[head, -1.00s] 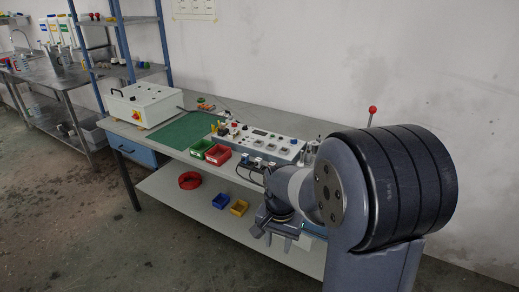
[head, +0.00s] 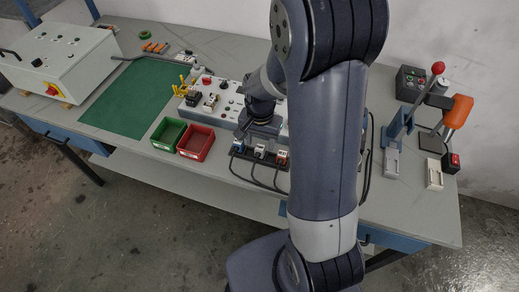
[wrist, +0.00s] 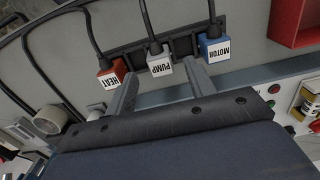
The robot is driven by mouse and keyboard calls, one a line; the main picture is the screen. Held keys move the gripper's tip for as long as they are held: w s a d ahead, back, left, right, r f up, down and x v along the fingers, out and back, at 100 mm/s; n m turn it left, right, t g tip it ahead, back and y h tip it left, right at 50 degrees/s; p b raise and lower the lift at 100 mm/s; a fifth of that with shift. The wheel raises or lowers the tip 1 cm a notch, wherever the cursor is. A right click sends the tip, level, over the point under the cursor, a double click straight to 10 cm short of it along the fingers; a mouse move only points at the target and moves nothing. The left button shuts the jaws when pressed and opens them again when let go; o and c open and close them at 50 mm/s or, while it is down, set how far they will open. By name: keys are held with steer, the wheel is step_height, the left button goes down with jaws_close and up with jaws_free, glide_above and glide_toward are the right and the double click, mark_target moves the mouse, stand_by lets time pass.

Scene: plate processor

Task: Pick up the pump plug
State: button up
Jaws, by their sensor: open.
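The pump plug (wrist: 160,66) is a pale grey block labelled PUMP, with a dark cable, seated in a black socket strip (wrist: 184,42). In the wrist view, my gripper (wrist: 160,68) is open, one finger on either side of the pump plug's line. I cannot tell whether its tips reach around the plug. The red HEAT plug (wrist: 110,76) and the blue MOTOR plug (wrist: 214,47) sit on either side of it. In the head view, the pump plug (head: 260,151) is at the bench's front edge, just below my gripper, whose fingertips are hidden.
The control panel (head: 219,106) stands behind the strip. Green (head: 168,133) and red (head: 196,142) bins are to the left. Dark cables loop near the plugs. A lever press (head: 400,122) stands at right. The green mat (head: 132,98) is clear.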

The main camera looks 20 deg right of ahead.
mark_target(260, 147)
steer(key=shift+a+f, duration=0.1)
steer(key=shift+f, duration=1.95)
steer(key=shift+c, duration=0.3)
steer(key=c, duration=1)
steer(key=shift+c, duration=0.2)
steer(key=shift+r, duration=0.15)
